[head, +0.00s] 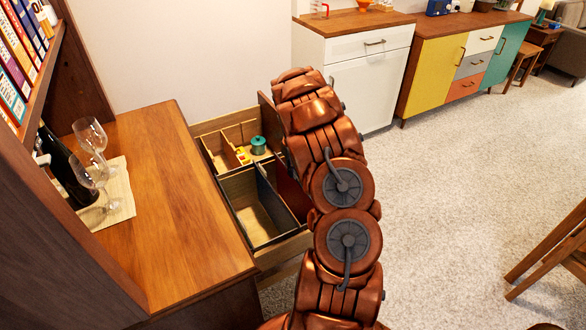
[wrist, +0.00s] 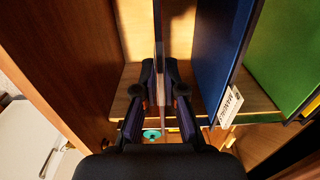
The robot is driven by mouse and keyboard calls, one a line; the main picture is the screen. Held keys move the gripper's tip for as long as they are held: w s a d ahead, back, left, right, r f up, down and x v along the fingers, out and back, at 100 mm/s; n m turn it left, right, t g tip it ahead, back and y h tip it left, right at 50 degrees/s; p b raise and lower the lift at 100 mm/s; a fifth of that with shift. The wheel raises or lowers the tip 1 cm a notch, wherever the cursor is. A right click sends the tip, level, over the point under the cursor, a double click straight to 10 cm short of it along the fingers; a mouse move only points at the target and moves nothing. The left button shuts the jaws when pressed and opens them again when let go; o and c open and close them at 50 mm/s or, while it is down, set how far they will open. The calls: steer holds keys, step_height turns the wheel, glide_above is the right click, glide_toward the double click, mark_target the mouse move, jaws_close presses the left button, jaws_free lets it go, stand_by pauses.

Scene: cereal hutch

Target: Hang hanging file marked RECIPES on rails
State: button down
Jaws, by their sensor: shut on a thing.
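In the wrist view my gripper (wrist: 162,88) is shut on a thin upright file (wrist: 159,35), seen almost edge-on between the fingers. No label on it can be read, so I cannot tell if it is marked RECIPES. A blue file (wrist: 205,50) with a white tag (wrist: 229,104) is to its right; I cannot read the tag surely. A green file (wrist: 285,55) is further right. In the head view my arm hides the gripper and the held file. The open drawer (head: 283,240) lies left of my arm. I cannot make out the rails or whether the file touches them.
A wooden counter (head: 175,200) holds wine glasses (head: 90,170) and a dark bottle (head: 65,165). A white cabinet (head: 365,85) stands behind. Carpet on the right is open, with a wooden chair (head: 555,245).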

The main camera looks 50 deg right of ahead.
steer(key=c, duration=1.2)
jaws_free()
steer(key=shift+o, duration=0.4)
steer(key=shift+o, duration=1.3)
steer(key=shift+r, duration=2.45)
steer(key=shift+r, duration=0.1)
